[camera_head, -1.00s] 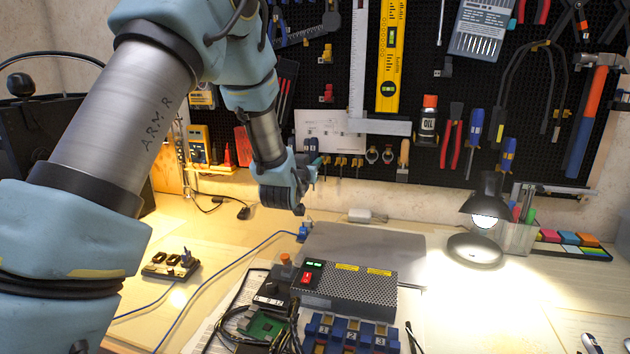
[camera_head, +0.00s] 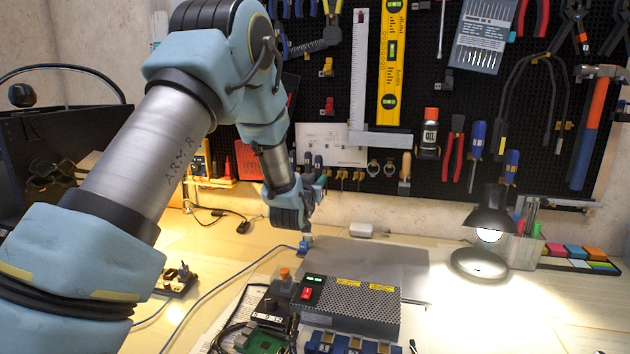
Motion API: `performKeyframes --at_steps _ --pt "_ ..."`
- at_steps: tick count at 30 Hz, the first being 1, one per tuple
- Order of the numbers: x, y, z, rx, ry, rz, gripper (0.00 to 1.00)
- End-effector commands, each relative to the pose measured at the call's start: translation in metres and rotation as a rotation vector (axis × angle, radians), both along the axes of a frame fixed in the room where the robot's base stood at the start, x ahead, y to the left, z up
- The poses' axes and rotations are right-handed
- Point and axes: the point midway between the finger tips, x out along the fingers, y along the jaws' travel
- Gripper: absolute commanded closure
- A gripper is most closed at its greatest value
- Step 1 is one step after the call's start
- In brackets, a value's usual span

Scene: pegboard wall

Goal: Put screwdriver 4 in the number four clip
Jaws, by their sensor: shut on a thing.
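My gripper (camera_head: 318,188) is in front of the lower pegboard, left of centre, seen from behind and the side. It is shut on what I take to be screwdriver 4, which is mostly hidden by my wrist and fingers. A row of small yellow-brown clips (camera_head: 350,176) runs along the pegboard's lower edge, just right of my gripper. Blue handles (camera_head: 308,159) show upright just above my gripper, at the left of that row. Clip numbers are too small to read, so I cannot tell which is number four.
The black pegboard (camera_head: 440,110) carries a yellow level (camera_head: 391,60), a steel square (camera_head: 380,140) and a hammer (camera_head: 590,125). Below stand a lit lamp (camera_head: 482,262), a perforated metal box (camera_head: 350,305) and a blue cable (camera_head: 225,285). The grey mat (camera_head: 375,258) is clear.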

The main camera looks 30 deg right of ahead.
Motion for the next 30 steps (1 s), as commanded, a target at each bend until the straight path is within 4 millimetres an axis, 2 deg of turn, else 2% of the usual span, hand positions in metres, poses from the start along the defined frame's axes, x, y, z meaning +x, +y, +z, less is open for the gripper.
performKeyframes --at_steps 30 --pt "0.043 -0.040 -0.002 0.000 0.000 0.000 1.00"
